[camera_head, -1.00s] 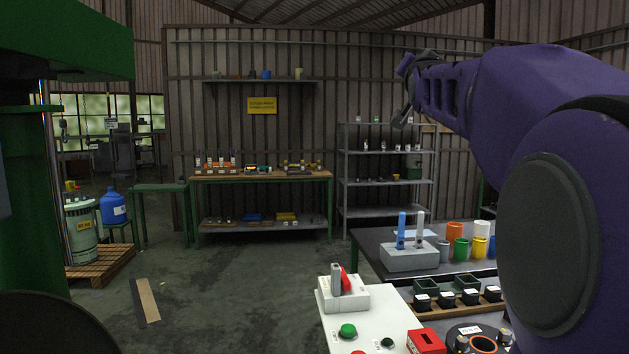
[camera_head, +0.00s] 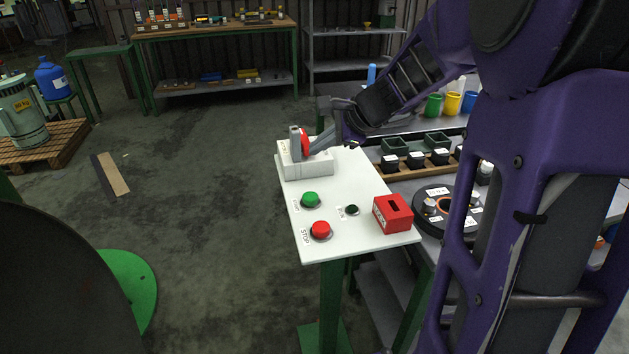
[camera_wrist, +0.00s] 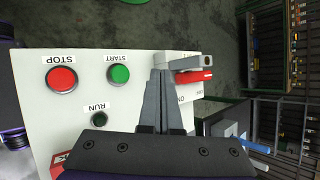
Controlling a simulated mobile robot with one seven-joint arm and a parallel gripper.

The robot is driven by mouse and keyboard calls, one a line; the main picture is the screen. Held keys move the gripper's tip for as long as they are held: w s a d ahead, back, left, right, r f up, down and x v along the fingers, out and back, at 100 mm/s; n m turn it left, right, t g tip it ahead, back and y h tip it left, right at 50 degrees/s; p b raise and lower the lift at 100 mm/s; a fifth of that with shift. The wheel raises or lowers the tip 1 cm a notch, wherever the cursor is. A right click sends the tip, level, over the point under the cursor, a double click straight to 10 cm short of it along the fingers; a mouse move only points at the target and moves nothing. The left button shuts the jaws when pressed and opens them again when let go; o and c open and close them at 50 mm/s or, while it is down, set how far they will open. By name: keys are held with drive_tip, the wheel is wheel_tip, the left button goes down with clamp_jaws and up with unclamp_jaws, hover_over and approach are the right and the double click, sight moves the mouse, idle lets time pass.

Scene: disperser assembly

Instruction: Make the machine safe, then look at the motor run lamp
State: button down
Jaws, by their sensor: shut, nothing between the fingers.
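The white control panel (camera_head: 345,235) carries a red STOP button (camera_head: 320,230), a green START button (camera_head: 311,200) and a small RUN lamp (camera_head: 352,210), which looks dark. In the wrist view the RUN lamp (camera_wrist: 98,119) is also dark green. At the panel's far end is a pale switch box (camera_head: 306,165) with a red handle (camera_head: 305,141) beside a grey upright block (camera_head: 295,142). My gripper (camera_head: 316,146) is shut and empty, its tips right by the red handle. In the wrist view the fingers (camera_wrist: 163,68) end beside the handle (camera_wrist: 192,77); I cannot tell whether they touch.
A red slotted box (camera_head: 393,213) sits at the panel's near right corner. To the right, a bench holds a round black plate (camera_head: 448,208), a wooden rack (camera_head: 430,167) of black-and-white parts and coloured cups (camera_head: 452,103). The floor left of the panel is mostly clear.

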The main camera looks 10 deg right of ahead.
drive_tip(key=shift+s+a+f+y, duration=0.2)
drive_tip(key=shift+s+a+y, duration=0.1)
drive_tip(key=shift+a, duration=0.15)
drive_tip(key=b, duration=0.6)
hover_over(309, 194)
drive_tip(key=s+d, duration=0.1)
wheel_tip(309, 194, down, 8)
drive_tip(key=shift+s+d, duration=0.1)
drive_tip(key=shift+s, duration=0.05)
drive_tip(key=shift+f, duration=0.4)
idle(1.2)
drive_tip(key=shift+f, duration=0.45)
drive_tip(key=shift+f, duration=0.9)
idle(0.9)
drive_tip(key=shift+r+p, duration=0.85)
drive_tip(key=shift+r, duration=0.5)
